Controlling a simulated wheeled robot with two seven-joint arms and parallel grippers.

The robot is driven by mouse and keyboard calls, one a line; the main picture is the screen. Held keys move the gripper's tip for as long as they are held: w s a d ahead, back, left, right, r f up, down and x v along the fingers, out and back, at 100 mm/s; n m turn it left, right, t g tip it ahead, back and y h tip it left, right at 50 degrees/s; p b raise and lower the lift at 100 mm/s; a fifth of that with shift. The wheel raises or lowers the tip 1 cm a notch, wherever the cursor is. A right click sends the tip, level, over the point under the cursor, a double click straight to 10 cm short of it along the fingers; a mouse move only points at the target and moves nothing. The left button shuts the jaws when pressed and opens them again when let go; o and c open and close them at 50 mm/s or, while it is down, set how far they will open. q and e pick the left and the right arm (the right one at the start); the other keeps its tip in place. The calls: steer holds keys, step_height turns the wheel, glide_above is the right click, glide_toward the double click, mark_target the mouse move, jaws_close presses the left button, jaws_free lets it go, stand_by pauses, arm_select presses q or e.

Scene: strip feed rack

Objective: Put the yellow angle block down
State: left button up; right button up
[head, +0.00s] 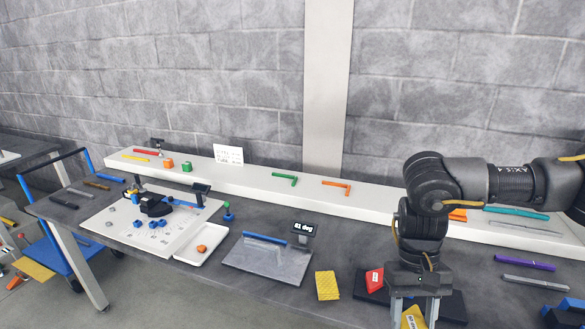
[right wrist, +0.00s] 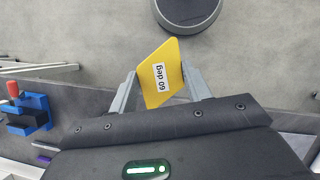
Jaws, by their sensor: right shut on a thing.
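The yellow angle block (head: 411,318) shows at the bottom of the head view, between the fingers of my right gripper (head: 414,308). In the right wrist view the yellow angle block (right wrist: 162,72) is a slanted plate with a white label reading "60 deg". The two grey fingers of my right gripper (right wrist: 160,88) are shut on it from both sides. Grey floor shows behind it in that view. A red labelled block (head: 374,279) lies on a dark mat (head: 362,294) just left of the gripper. My left gripper is not in view.
A grey plate with a blue bar (head: 265,260) has a display (head: 303,229) reading about "61 deg". A yellow textured pad (head: 327,286) lies beside it. A white tray (head: 200,244) stands further left. A white shelf runs behind.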

steer(key=shift+w+a+r, duration=0.3)
steer(key=shift+w+r, duration=0.3)
steer(key=shift+w, duration=0.1)
steer(key=shift+w+r, duration=0.1)
steer(key=shift+r, duration=0.05)
steer(key=shift+d, duration=0.15)
